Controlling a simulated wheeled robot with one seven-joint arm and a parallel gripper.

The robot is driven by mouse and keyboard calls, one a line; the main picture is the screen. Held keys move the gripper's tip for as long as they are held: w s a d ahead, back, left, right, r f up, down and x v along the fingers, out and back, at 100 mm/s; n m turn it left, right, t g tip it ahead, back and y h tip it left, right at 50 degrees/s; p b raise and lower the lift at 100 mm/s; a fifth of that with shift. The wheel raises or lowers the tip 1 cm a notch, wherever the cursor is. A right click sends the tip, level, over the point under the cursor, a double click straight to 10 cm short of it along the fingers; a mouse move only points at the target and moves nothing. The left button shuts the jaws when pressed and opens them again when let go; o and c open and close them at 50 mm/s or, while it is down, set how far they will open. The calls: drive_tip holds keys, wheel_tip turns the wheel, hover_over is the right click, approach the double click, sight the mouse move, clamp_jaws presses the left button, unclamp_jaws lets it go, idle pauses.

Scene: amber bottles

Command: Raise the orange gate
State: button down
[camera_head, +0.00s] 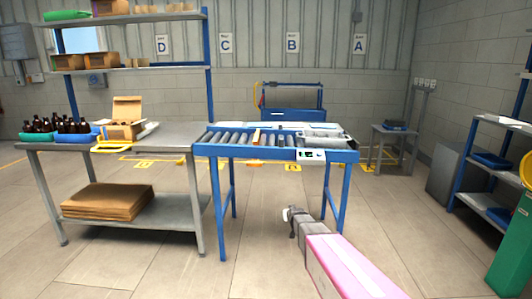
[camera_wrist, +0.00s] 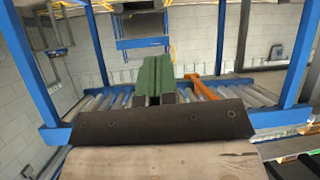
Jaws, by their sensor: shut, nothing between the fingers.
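The orange gate (camera_head: 256,138) is a thin orange bar among the rollers of the blue-framed conveyor, left of its middle in the head view. My gripper (camera_head: 288,212) is in front of and below the conveyor in the head view, apart from the gate. In the wrist view my gripper (camera_wrist: 158,68) shows two green fingers pressed together with nothing between them.
The conveyor (camera_head: 215,150) has a small control panel (camera_head: 311,155) on its front rail. A steel table (camera_head: 60,146) at left holds amber bottles (camera_head: 70,126) and an open carton (camera_head: 126,112). A green bin (camera_head: 508,250) stands at right. The floor before the conveyor is mostly clear.

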drive_tip(key=s+d+g, duration=0.2)
drive_tip(key=s+g, duration=0.2)
drive_tip(key=s, duration=0.7)
drive_tip(key=s+d+m+g, duration=0.1)
drive_tip(key=s+g, duration=0.3)
drive_tip(key=s, duration=0.7)
drive_tip(key=s+d+r+g, duration=0.1)
drive_tip(key=s+d+g, duration=0.2)
drive_tip(key=s, duration=0.8)
drive_tip(key=shift+s+d+m+g+h, duration=0.25)
drive_tip(key=shift+s+m+g+h, duration=0.15)
drive_tip(key=shift+g, duration=0.1)
